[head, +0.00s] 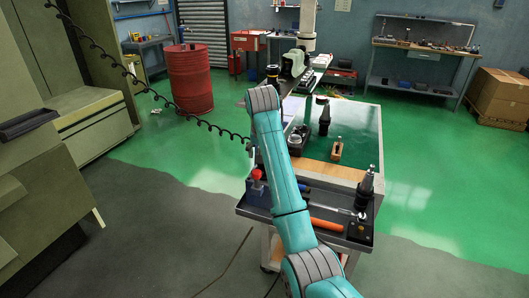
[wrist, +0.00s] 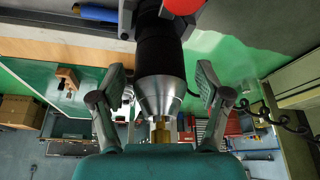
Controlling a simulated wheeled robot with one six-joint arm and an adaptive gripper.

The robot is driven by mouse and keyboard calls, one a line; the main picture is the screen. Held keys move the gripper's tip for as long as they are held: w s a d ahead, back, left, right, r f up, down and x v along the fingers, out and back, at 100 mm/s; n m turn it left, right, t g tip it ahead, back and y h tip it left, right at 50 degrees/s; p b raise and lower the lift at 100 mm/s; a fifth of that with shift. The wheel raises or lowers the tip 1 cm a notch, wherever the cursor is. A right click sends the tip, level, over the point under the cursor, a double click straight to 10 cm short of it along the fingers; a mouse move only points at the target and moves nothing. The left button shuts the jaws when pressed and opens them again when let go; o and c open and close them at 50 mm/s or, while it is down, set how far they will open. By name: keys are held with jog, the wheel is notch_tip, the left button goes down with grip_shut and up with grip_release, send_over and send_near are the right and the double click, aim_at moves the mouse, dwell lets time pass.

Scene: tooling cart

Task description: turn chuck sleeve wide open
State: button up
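In the wrist view the drill chuck has a black body at the top and a silver tapered sleeve (wrist: 162,93). A brass-coloured tip (wrist: 161,134) sticks out of its narrow end. My gripper (wrist: 161,75) is open, with one finger on each side of the chuck. Clear gaps show between both fingers and the sleeve, so neither touches it. In the head view my arm hides the chuck and most or all of my gripper.
The cart's dark tray holds a red-topped item (head: 256,177), a blue handle (head: 304,188), an orange handle (head: 326,225) and a dark tool holder (head: 367,184). A wooden block (head: 337,149) and a black holder (head: 324,118) stand on the green top. Floor around the cart is clear.

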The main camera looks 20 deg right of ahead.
jog(key=c, duration=1.1)
jog(key=shift+n, duration=0.4)
jog(key=n+y, duration=0.1)
jog(key=n, duration=0.2)
jog(key=shift+d+n+y, duration=0.1)
jog(key=shift+n+y, duration=0.3)
jog(key=n+y, duration=0.2)
jog(key=n, duration=0.5)
jog(key=n+g+y, duration=0.1)
jog(key=n, duration=0.2)
jog(key=shift+g, duration=0.3)
jog(key=n+g, duration=0.1)
jog(key=n, duration=0.1)
jog(key=n+y, duration=0.1)
jog(key=n, duration=0.1)
jog(key=shift+n+g, duration=0.4)
